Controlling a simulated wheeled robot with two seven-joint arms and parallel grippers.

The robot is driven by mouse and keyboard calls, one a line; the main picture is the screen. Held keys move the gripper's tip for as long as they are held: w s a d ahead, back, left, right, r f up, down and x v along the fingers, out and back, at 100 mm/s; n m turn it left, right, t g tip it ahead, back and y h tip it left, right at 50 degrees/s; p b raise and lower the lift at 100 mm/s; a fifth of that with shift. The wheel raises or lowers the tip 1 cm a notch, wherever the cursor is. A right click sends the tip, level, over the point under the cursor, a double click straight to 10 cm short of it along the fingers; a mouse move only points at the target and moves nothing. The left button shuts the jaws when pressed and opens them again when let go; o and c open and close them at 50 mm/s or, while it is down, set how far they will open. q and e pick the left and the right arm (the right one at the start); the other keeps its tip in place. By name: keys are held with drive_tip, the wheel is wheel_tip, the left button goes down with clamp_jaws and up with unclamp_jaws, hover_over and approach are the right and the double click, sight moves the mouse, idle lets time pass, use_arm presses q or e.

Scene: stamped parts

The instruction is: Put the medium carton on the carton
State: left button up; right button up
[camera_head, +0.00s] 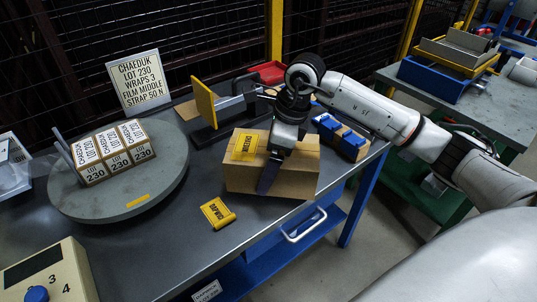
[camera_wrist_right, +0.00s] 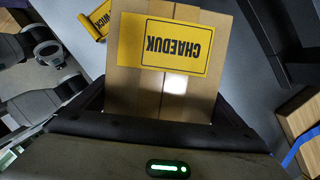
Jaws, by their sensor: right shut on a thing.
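A large brown carton (camera_head: 298,172) with a yellow CHAEDUK label stands on the grey table near its front right edge. My right gripper (camera_head: 272,168) reaches down over it, with one dark finger against its front face. In the right wrist view the labelled carton (camera_wrist_right: 190,98) fills the space between the jaws of the right gripper (camera_wrist_right: 160,112), which is shut on it. The far finger is hidden in the head view. I cannot tell whether the carton is lifted. A smaller brown carton with blue pieces (camera_head: 352,146) stands to its right. My left gripper is not in view.
A grey turntable (camera_head: 75,208) at the left bears several small white-labelled boxes (camera_head: 115,152). A sign (camera_head: 139,82), a yellow-plated device (camera_head: 205,102) and a red tray (camera_head: 268,72) stand behind. A yellow label piece (camera_head: 217,213) lies in front. A control box (camera_head: 50,275) is at lower left.

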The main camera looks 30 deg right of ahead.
drive_tip(key=shift+w+f, duration=0.1)
drive_tip(key=shift+f, duration=0.6)
drive_tip(key=shift+f, duration=0.15)
drive_tip(key=o, duration=1.8)
drive_tip(key=shift+f, duration=0.15)
drive_tip(key=shift+c, duration=0.2)
